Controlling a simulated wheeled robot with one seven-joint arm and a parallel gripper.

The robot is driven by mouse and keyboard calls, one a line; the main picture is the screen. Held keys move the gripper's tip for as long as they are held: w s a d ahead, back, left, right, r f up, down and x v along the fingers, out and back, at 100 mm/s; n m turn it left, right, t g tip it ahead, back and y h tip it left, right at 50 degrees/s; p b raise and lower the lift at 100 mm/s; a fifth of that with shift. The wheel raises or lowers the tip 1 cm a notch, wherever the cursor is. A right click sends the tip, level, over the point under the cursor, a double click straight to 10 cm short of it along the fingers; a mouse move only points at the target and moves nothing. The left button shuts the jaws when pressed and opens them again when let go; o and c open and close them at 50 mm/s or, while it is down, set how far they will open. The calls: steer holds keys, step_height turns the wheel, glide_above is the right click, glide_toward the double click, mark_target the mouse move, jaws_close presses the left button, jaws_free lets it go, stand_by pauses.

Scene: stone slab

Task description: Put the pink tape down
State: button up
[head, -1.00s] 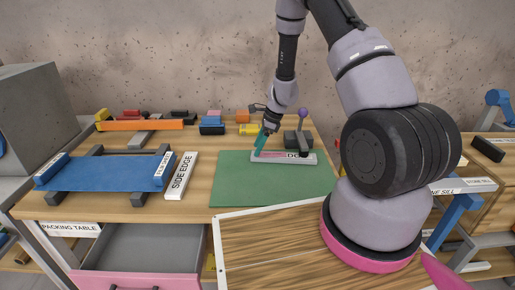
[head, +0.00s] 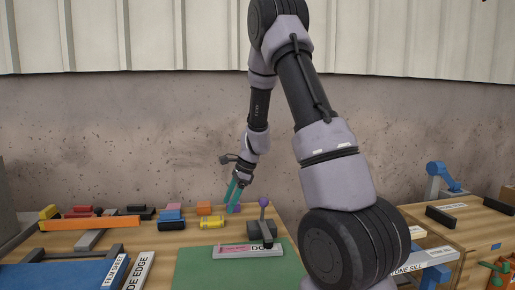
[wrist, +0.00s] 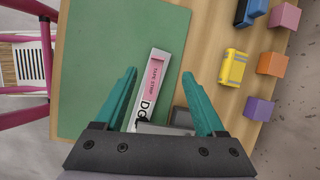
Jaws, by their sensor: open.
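The pink tape (wrist: 158,72) is a short flat strip marked "TAPE STRIP". It lies on the pale bar-shaped dock (head: 263,253), toward the end away from the "DO" lettering. It also shows as a thin pink patch in the head view (head: 234,250). The dock rests on the green mat (head: 200,272). My gripper (head: 232,192) is open, with teal fingers spread and nothing between them. In the wrist view its fingertips (wrist: 160,72) appear on either side of the tape, but the head view shows them raised above the bench, apart from it.
A dark grey device with a purple knob (head: 263,202) stands by the dock's right end. A yellow block (wrist: 233,67), an orange block (wrist: 272,63) and a purple block (wrist: 259,108) sit beyond the mat. A blue sheet (head: 55,276) lies at left. Much of the mat is clear.

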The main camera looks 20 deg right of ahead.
steer(key=s+r+n+t+h, duration=0.15)
steer(key=s+r+n, duration=0.35)
steer(key=s+r, duration=0.5)
steer(key=s+r+n+t+y, duration=0.15)
steer(key=s+r+n, duration=0.4)
steer(key=r, duration=0.85)
steer(key=s+d+r+n+t+h, duration=0.1)
steer(key=s+r+n+t+h, duration=0.1)
steer(key=s, duration=0.7)
steer(key=shift+s+d+r+n+t+h, duration=0.3)
steer(key=shift+s+d+r+n+t, duration=0.1)
steer(key=shift+r+n, duration=0.55)
steer(key=shift+f, duration=0.15)
steer(key=shift+c, duration=0.4)
